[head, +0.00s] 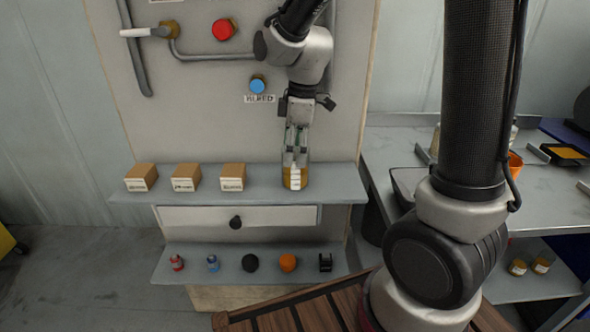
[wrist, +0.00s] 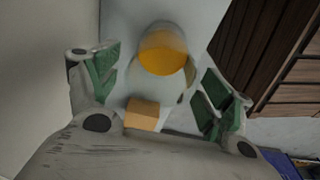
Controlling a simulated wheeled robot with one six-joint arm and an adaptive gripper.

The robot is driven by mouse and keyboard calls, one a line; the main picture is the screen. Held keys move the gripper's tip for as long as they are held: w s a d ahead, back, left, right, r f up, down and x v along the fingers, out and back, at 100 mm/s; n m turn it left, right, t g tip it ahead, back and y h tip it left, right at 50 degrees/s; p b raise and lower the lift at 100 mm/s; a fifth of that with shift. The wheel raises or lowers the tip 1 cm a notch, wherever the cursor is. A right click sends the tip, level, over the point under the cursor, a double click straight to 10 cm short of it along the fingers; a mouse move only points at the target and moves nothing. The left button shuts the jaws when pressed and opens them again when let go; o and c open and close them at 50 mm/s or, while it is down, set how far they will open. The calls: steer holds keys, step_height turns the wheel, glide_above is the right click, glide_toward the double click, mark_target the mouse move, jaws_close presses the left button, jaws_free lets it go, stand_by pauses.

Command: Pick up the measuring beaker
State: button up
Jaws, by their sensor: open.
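The measuring beaker (head: 295,179) is a clear vessel with amber contents and white markings. It stands upright at the right end of the upper shelf (head: 255,190). My gripper (head: 296,145) points down at its top in the head view. In the wrist view the beaker (wrist: 163,50) shows beyond and roughly between the spread, green-padded fingers of my gripper (wrist: 160,82). The jaws are open and nothing is held. I cannot tell whether the fingertips have passed the rim.
Several small cardboard boxes (head: 187,178) stand left of the beaker. A drawer (head: 200,218) is below. The lower shelf (head: 200,275) holds small items, including an orange ball (head: 288,261). The back panel carries a red knob (head: 223,29) and a blue knob (head: 257,84).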

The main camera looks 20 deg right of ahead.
step_height(320, 180, down, 4)
steer(key=shift+a+r, duration=0.1)
steer(key=c, duration=1.1)
